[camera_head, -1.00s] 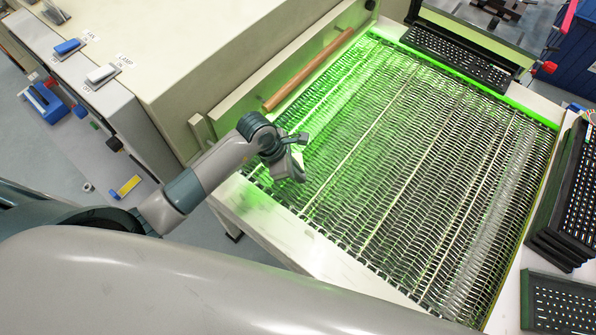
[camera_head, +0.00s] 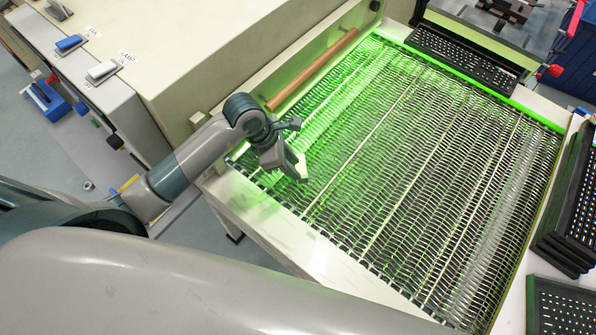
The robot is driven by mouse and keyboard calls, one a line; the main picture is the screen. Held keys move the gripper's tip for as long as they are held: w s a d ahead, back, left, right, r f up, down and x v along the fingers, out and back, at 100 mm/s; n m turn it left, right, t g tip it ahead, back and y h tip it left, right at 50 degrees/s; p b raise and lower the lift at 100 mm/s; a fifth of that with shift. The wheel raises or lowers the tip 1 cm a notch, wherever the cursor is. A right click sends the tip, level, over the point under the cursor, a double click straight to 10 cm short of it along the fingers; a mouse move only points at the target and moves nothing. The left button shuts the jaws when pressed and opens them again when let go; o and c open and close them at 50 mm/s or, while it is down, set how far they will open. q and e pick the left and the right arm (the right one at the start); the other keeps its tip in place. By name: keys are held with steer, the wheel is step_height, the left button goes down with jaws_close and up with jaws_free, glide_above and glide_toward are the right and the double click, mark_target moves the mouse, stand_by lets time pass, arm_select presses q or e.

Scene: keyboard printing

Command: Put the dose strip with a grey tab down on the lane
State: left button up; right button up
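My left gripper (camera_head: 298,168) hangs over the near left corner of the wire-mesh belt (camera_head: 420,180). Its fingers point down and right, and I cannot tell whether they are open or shut. Thin pale bars run along the belt and divide it into long lanes, lit green at the left. I cannot make out a dose strip with a grey tab in this view; anything between the fingers is too small or hidden. My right gripper is not in view.
A black keyboard-like panel (camera_head: 465,58) lies across the belt's far end. A brown roller (camera_head: 312,68) runs along the beige housing (camera_head: 200,50). The belt is mostly clear.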

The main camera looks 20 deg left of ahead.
arm_select(q)
steer(key=b+v, duration=0.1)
steer(key=v, duration=0.5)
